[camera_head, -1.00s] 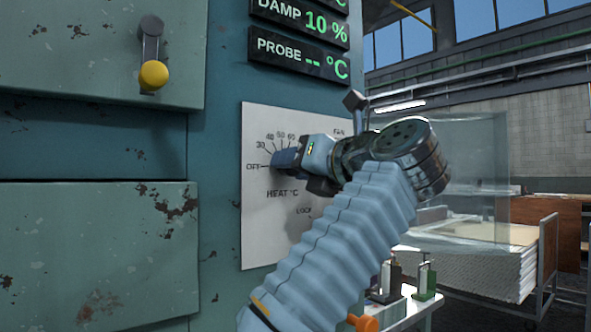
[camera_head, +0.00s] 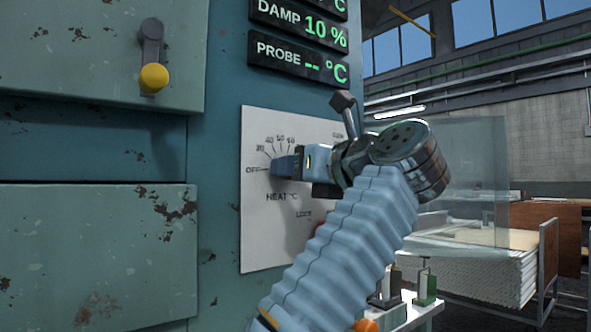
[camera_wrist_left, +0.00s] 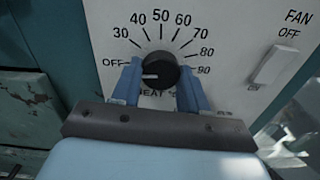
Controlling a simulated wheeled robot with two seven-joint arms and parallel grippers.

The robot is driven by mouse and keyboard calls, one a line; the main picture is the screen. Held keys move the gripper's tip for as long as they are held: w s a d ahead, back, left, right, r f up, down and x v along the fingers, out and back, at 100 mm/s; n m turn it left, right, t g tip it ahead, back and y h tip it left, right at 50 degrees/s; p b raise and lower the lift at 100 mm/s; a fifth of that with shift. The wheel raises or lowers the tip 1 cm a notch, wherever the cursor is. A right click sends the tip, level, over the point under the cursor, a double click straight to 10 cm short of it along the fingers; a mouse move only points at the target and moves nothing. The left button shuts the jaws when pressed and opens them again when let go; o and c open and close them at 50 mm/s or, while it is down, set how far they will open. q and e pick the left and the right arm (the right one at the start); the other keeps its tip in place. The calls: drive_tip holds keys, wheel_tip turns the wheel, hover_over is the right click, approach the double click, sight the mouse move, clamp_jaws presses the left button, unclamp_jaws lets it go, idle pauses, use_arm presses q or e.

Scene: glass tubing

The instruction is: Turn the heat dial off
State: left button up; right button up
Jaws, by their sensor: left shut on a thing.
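The heat dial (camera_wrist_left: 159,69) is a round black knob on a white panel (camera_head: 262,235). In the left wrist view its white pointer mark lies on the left side, pointing left, a little below the direction of the OFF label (camera_wrist_left: 113,63). My left gripper (camera_wrist_left: 160,84) has its two blue fingers on either side of the knob and is shut on it. In the head view the left gripper (camera_head: 282,166) meets the panel by the OFF end of the scale and hides the knob. My right gripper is in neither view.
A fan switch (camera_wrist_left: 271,66) sits right of the dial on the same panel. Displays (camera_head: 300,60) hang above. A yellow-knobbed handle (camera_head: 153,75) is on the cabinet at left. A clear pane (camera_head: 465,180) stands right of my arm.

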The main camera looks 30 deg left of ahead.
use_arm(q)
drive_tip(key=o, duration=1.1)
drive_tip(key=shift+c, duration=0.2)
drive_tip(key=p+v, duration=0.1)
drive_tip(key=v, duration=1.3)
drive_tip(key=shift+a+f, duration=0.1)
